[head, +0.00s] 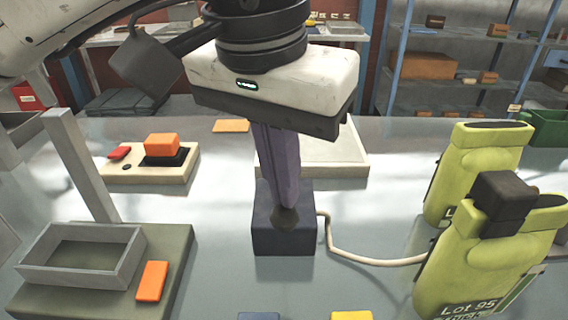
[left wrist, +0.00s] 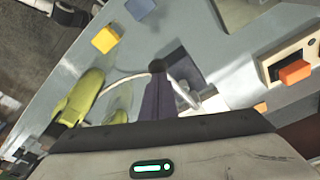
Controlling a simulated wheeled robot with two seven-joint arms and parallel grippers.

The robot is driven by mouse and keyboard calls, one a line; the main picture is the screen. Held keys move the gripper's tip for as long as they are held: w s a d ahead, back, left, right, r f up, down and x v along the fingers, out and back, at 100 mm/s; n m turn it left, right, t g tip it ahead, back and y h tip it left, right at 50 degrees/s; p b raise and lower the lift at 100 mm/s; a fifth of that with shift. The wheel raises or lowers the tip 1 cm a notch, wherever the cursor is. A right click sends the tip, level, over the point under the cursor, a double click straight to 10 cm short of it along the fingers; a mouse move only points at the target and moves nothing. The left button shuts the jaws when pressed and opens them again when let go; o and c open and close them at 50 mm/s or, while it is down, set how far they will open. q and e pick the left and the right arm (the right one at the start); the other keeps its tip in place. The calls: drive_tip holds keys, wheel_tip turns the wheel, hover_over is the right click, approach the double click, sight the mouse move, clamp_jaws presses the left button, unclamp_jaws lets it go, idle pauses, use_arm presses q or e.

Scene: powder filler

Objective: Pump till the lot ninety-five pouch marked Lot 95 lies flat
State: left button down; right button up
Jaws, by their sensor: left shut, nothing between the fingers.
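The Lot 95 pouch (head: 470,262) is yellow-green, stands upright at the right and looks full and rounded. A black block (head: 503,196) sits at its top. A second similar pouch (head: 480,158) stands behind it, its label mostly hidden. A dark blue box (head: 268,238) stands mid-table, and a pale hose (head: 375,261) runs from it to the front pouch. My left gripper (head: 284,205), with purple fingers, is shut and empty, pointing down at the box. A dark rounded piece shows at the fingertips; I cannot tell whether they touch the box. My right gripper is out of view.
A grey open tray (head: 125,268) on a green base and an orange block (head: 152,281) are at the left. A cream panel (head: 118,174) with an orange block is behind. A yellow block (head: 351,315) is at the front edge. A white tray (head: 352,169) is behind the gripper.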

use_arm(q)
drive_tip(key=shift+w+r+p, duration=0.15)
drive_tip(key=shift+r+p, duration=1.2)
drive_tip(key=shift+r, duration=0.2)
idle(0.6)
wheel_tip(320, 180, up, 6)
drive_tip(key=p, duration=0.5)
idle(0.5)
